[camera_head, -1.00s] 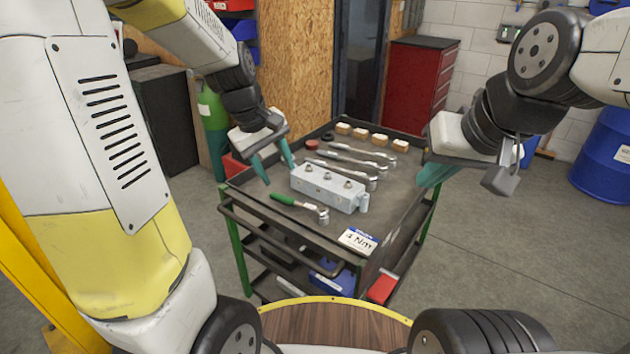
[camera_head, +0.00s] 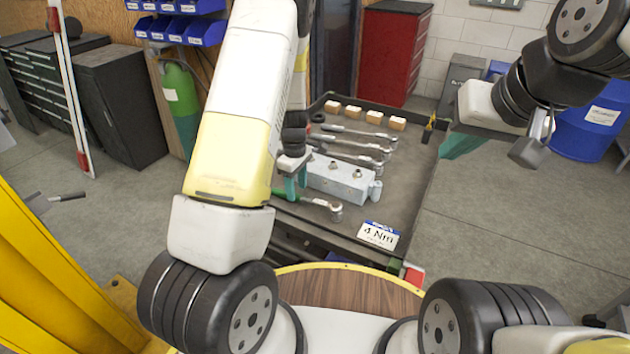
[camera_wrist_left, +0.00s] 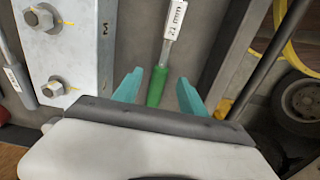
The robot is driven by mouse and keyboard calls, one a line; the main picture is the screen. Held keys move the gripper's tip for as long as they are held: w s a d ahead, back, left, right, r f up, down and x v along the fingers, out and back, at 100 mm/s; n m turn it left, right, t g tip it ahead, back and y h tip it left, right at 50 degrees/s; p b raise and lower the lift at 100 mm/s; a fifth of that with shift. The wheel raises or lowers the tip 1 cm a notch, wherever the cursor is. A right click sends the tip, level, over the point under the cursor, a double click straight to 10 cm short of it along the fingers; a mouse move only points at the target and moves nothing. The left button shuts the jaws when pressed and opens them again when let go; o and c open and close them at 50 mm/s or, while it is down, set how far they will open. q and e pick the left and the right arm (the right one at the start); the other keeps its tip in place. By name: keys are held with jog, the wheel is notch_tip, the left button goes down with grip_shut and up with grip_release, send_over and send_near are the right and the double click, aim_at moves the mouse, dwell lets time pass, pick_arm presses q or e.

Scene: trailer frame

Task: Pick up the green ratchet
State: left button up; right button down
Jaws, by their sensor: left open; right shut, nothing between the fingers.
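The green ratchet (camera_head: 334,211) lies on the cart top near its front edge, with its metal head to the right. In the left wrist view its green handle (camera_wrist_left: 156,88) lies between the fingers of my left gripper (camera_wrist_left: 158,80), with a gap on both sides. A "21 mm" label is on its shaft. My left gripper (camera_head: 296,190) is open, pointing down over the handle, and partly hides it in the head view. My right gripper (camera_head: 462,145) is shut and empty beyond the cart's right edge.
A grey metal block with bolts (camera_head: 342,178) stands just behind the ratchet, close to my left gripper. Several other wrenches (camera_head: 352,147) and wooden blocks (camera_head: 354,111) lie farther back. A "4 Nm" card (camera_head: 378,234) lies at the front right. The cart's right side (camera_head: 408,170) is bare.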

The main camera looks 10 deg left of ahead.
aim_at(298, 195)
pick_arm(q)
notch_tip(298, 195, down, 4)
jog(key=shift+d+r, duration=0.1)
grip_shut()
dwell(1.5)
